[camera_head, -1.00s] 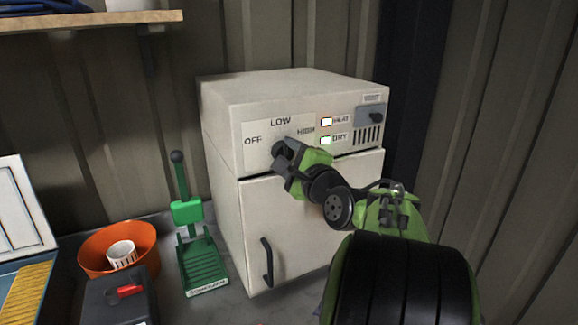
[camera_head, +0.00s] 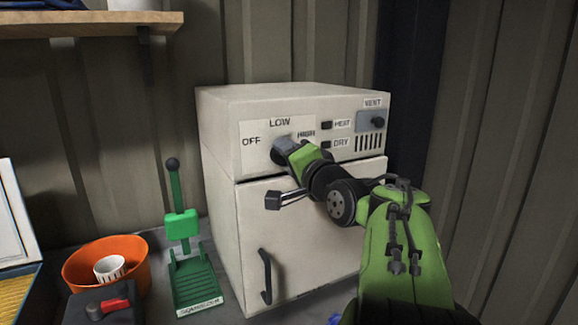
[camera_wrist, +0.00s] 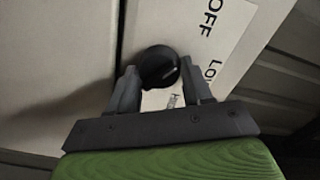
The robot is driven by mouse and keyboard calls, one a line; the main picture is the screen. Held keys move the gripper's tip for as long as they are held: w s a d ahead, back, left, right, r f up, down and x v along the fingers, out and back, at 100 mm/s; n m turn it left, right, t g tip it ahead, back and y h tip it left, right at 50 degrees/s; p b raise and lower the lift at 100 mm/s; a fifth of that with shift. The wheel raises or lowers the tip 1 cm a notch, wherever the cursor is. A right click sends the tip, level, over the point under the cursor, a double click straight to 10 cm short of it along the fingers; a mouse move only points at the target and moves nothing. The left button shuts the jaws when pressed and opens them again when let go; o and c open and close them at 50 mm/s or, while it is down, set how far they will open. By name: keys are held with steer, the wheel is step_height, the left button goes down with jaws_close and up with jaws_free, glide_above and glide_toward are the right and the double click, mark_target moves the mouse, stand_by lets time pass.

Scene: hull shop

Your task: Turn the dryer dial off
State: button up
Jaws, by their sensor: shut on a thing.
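The cream dryer (camera_head: 300,235) stands against the ribbed wall, with a panel marked OFF, LOW and HIGH. Its round black dial (camera_wrist: 158,66) shows in the wrist view between my fingers, with a short pale pointer mark on its right side, roughly towards LOW. My gripper (camera_head: 284,149) is shut on the dial, and it hides most of the dial in the head view. In the wrist view my gripper (camera_wrist: 162,82) has one finger on each side of it. The HEAT lamp (camera_head: 326,125) and DRY lamp (camera_head: 327,144) are dark.
A small VENT knob (camera_head: 377,121) sits at the panel's right. The dryer door has a dark handle (camera_head: 266,276). Left of the dryer are a green stand (camera_head: 194,281), an orange bowl (camera_head: 136,276) with a white cup (camera_head: 110,268), and a dark box with a red switch (camera_head: 114,304).

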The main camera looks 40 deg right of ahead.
steer(key=shift+n+b, duration=0.3)
steer(key=shift+n, duration=0.3)
steer(key=o, duration=1)
steer(key=shift+o, duration=0.2)
steer(key=v, duration=1.5)
steer(key=shift+s+a, duration=0.2)
steer(key=shift+s, duration=0.15)
